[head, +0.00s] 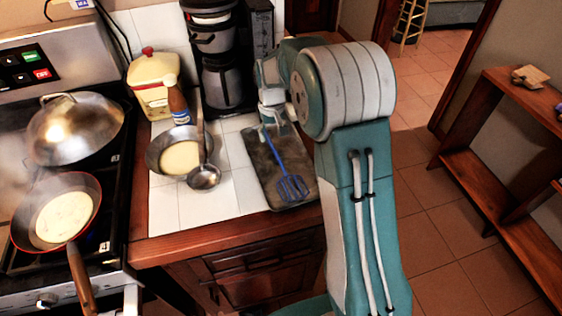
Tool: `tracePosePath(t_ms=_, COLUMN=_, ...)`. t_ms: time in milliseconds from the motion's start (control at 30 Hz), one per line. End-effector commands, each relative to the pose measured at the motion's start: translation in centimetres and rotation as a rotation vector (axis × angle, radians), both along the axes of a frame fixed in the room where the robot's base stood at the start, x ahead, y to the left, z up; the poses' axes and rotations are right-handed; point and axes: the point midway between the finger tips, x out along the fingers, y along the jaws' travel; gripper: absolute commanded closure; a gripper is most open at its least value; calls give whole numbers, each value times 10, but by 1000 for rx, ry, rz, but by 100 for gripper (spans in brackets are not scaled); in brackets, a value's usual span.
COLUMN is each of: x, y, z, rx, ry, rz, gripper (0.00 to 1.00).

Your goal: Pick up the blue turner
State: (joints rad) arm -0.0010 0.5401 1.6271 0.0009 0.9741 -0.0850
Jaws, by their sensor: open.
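The blue turner (291,187) lies on a dark rectangular board (262,163) on the tiled counter. Its slotted head points toward the counter's front edge and its handle runs back toward my gripper. My gripper (273,124) is over the back part of the board, at the handle's far end. It is open. I cannot tell whether its fingers are around the handle or only above it. My arm hides part of the counter to the right.
A bowl (178,160) with pale batter and a ladle (203,172) stand left of the board. A coffee maker (217,60) stands behind. A bottle (179,106) and a cream canister (153,82) are at the back. The stove holds a pan (66,212) and a domed lid (76,130).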

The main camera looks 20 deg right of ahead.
Motion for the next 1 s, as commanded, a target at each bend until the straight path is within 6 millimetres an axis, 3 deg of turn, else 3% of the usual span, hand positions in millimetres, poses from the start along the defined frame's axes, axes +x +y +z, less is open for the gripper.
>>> tracePosePath(t_ms=200, x=-3, y=-1, z=-33, rx=-1, ry=2, rz=1, gripper=30)
tracePosePath(t_ms=500, x=-2, y=-2, z=-37, rx=0, ry=0, rz=1, gripper=30)
tracePosePath(t_ms=667, x=-2, y=-2, z=-37, rx=0, ry=0, rz=1, gripper=100)
tracePosePath(t_ms=1000, x=-2, y=-1, z=-38, rx=-1, ry=1, rz=1, gripper=100)
